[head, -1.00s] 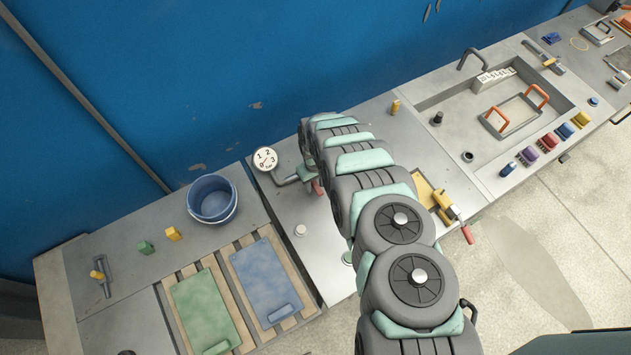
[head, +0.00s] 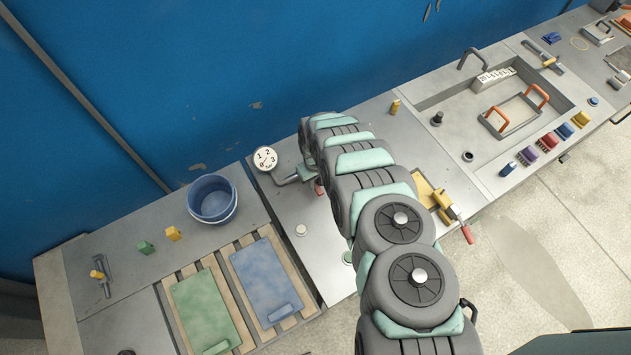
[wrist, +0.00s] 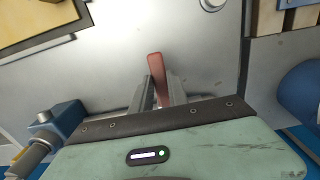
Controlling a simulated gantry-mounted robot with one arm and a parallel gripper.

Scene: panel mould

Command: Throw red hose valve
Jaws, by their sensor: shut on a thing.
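The red hose valve handle (head: 319,187) shows in the head view just left of my arm, beside a grey pipe fitting (head: 305,173) with a round gauge (head: 265,158). In the wrist view the red lever (wrist: 155,78) stands between the two grey fingers of my gripper (wrist: 156,92). The fingers are shut on it, and its red end sticks out beyond the tips. The valve body is hidden behind the gripper in the wrist view. My gripper is mostly hidden behind my arm in the head view.
A blue bucket (head: 212,199) stands on the bench to the left. A green panel (head: 205,312) and a blue panel (head: 267,281) lie on slatted racks at the front. A yellow clamp (head: 443,205) with a red handle is right of my arm. The blue wall rises close behind.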

